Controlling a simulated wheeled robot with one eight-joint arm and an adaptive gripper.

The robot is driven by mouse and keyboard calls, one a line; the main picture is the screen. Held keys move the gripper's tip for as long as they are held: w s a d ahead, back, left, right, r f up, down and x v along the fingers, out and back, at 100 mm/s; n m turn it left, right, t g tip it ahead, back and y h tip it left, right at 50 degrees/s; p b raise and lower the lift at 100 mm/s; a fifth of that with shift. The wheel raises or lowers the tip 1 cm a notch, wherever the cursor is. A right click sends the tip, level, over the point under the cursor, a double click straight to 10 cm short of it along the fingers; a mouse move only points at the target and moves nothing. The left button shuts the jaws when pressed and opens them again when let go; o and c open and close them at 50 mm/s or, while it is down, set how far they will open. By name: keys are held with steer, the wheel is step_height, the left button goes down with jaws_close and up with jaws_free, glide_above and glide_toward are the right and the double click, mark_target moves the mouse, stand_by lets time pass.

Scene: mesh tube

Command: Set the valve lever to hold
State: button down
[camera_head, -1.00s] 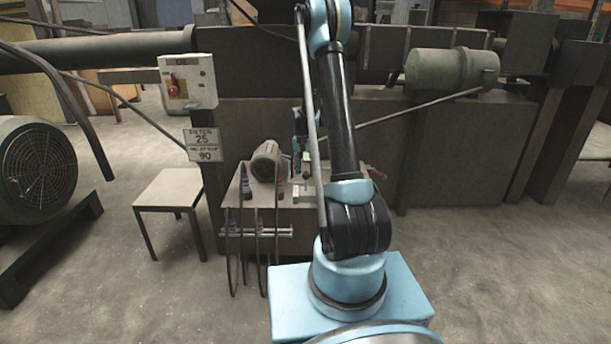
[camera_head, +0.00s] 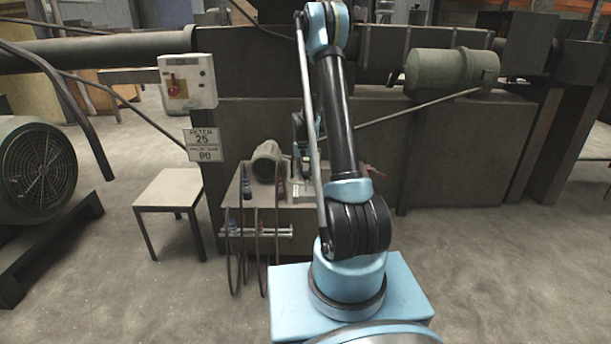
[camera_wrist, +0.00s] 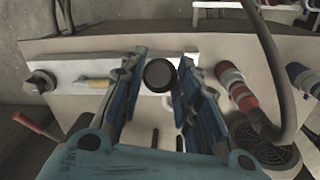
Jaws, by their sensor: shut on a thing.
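The valve lever shows in the wrist view as a round black knob (camera_wrist: 160,75) seen end-on, over a pale plate (camera_wrist: 215,46). My gripper (camera_wrist: 162,62) has its two blue fingers on either side of this knob and is shut on it. The lever's shaft below the knob is hidden. In the head view, my gripper (camera_head: 300,160) is down at the top of the bench, partly hidden by my arm. No hold marking can be read.
A red-handled lever (camera_wrist: 32,122) and a dark knob (camera_wrist: 40,82) are at the left in the wrist view. Red (camera_wrist: 236,86) and blue (camera_wrist: 300,76) hose fittings stand at the right, with a hose close by. A grey motor (camera_head: 266,160) sits beside my gripper.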

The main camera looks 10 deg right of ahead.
steer(key=shift+w, duration=0.15)
steer(key=shift+w+d+r, duration=0.1)
steer(key=shift+w+r, duration=0.1)
steer(key=shift+w, duration=0.25)
steer(key=shift+w+d+r, duration=0.1)
steer(key=shift+w+r, duration=0.1)
steer(key=shift+w, duration=0.2)
steer(key=w, duration=0.6)
steer(key=shift+d+r, duration=0.35)
steer(key=shift+r, duration=0.1)
steer(key=shift+w, duration=0.1)
steer(key=c, duration=1.2)
jaws_free()
steer(key=shift+r, duration=0.1)
